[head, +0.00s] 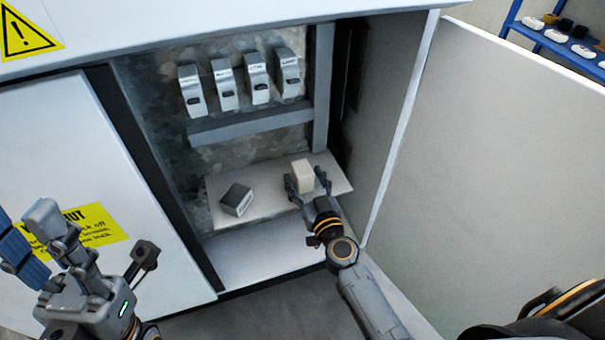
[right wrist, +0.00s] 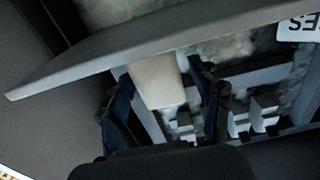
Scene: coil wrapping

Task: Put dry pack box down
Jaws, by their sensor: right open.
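The dry pack box, a small cream block (head: 302,176), stands on the right part of the white shelf (head: 270,205) inside the open cabinet. My right gripper (head: 307,186) is open, with one finger on each side of the box. In the right wrist view the box (right wrist: 158,82) shows between the two dark blue fingers (right wrist: 166,100), with a gap on its right side; contact on its left cannot be told. My left gripper (head: 80,245) is at the lower left in front of the cabinet, its fingers spread and nothing seen between them.
Several grey devices (head: 257,80) hang above a grey rail (head: 250,127). The open door (head: 480,150) bounds the right side. A blue rack (head: 555,45) stands far right.

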